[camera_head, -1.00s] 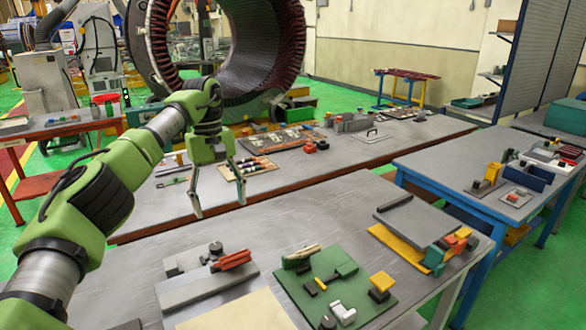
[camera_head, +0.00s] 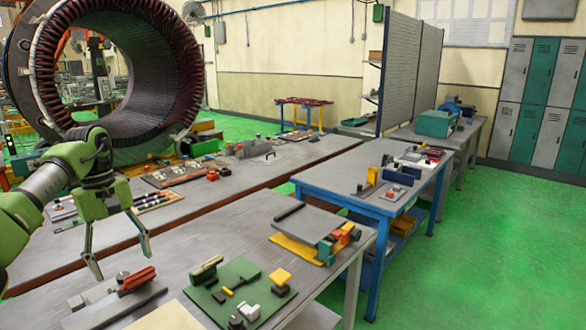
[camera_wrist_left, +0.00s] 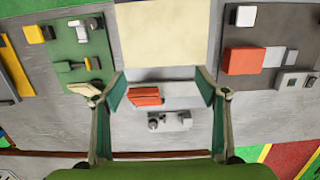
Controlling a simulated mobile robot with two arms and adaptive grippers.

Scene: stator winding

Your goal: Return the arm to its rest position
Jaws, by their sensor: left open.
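My left gripper (camera_head: 122,262) is open and empty, its two fingers pointing down over the near grey table (camera_head: 195,246). In the head view its green arm comes in from the left edge. In the left wrist view the open fingers (camera_wrist_left: 162,88) frame a grey fixture with a red block (camera_wrist_left: 146,96). The red block also shows in the head view (camera_head: 137,279), just below the fingertips. I cannot tell the exact height of the fingers above it. My right gripper is not in view.
A green board (camera_head: 231,289) with small parts lies right of the red block. A grey plate (camera_head: 309,221) and a blue-framed table (camera_head: 377,205) are farther right. The large stator (camera_head: 110,75) stands at the back left. Green floor (camera_head: 480,240) is open at the right.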

